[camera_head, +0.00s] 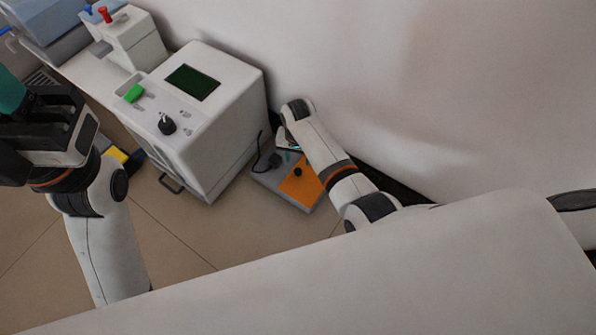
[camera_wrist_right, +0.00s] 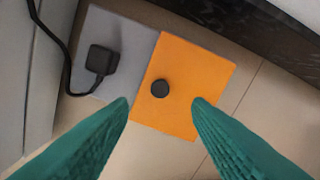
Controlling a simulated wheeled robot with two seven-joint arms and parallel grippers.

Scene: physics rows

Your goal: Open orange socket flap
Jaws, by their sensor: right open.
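The orange flap (camera_head: 300,190) lies flat on a grey socket plate (camera_head: 268,182) on the floor and looks shut. A round black knob (camera_head: 297,172) stands on it. In the right wrist view the flap (camera_wrist_right: 205,85) and knob (camera_wrist_right: 159,88) lie beyond my right gripper (camera_wrist_right: 161,103). Its teal fingers are open and empty, one to each side of the knob's line; contact with the flap does not show.
A black plug (camera_wrist_right: 101,60) with a cable sits on the plate left of the flap. A white machine (camera_head: 215,135) with a screen stands left of the plate. A wall rises behind my right arm. Tiled floor (camera_head: 185,235) is free in front.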

